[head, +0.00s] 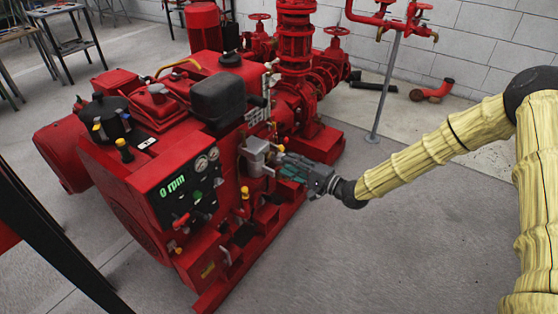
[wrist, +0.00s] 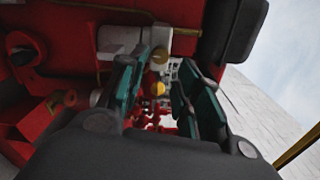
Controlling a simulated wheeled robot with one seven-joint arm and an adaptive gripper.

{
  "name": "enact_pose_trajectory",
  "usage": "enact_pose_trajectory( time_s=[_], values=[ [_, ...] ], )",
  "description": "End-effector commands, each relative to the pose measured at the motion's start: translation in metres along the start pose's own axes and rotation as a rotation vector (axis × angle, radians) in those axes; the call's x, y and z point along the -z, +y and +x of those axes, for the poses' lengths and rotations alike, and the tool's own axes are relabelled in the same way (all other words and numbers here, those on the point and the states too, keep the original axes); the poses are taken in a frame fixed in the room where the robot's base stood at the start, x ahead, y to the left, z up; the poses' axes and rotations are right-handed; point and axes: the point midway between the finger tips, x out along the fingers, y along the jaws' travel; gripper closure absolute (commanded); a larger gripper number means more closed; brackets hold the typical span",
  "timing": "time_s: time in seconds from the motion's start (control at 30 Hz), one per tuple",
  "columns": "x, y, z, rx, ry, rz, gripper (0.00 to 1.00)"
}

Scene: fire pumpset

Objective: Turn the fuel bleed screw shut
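My gripper (head: 281,162) reaches in from the right to the side of the red engine, close to a grey filter-like housing (head: 256,154). In the wrist view my gripper (wrist: 165,68) has its two teal-padded fingers apart, with a clear gap between them. A small round brass-coloured knob (wrist: 160,54) shows by the fingertips, beside the pale housing (wrist: 120,40). A yellow-topped knob (wrist: 158,89) shows in the gap between the fingers. I cannot tell which of these is the fuel bleed screw, nor whether a finger touches either. In the head view the fingers hide this spot.
The red engine (head: 160,170) carries a panel (head: 187,190) reading "0 rpm". A black box-shaped part (head: 218,99) sits above my gripper; a yellow-topped valve (head: 245,193) is below left. Red pump piping (head: 297,60) stands behind. Floor at right is clear.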

Motion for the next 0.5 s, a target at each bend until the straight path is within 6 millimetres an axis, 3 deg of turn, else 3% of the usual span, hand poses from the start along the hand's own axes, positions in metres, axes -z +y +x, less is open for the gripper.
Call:
enact_pose_trajectory(
  time_s=[0.2,0.5],
  values=[
    [0.0,0.0,-0.032,-0.001,0.0,0.0,0.67],
    [-0.001,0.001,-0.047,-0.001,-0.001,0.001,0.67]
  ],
)
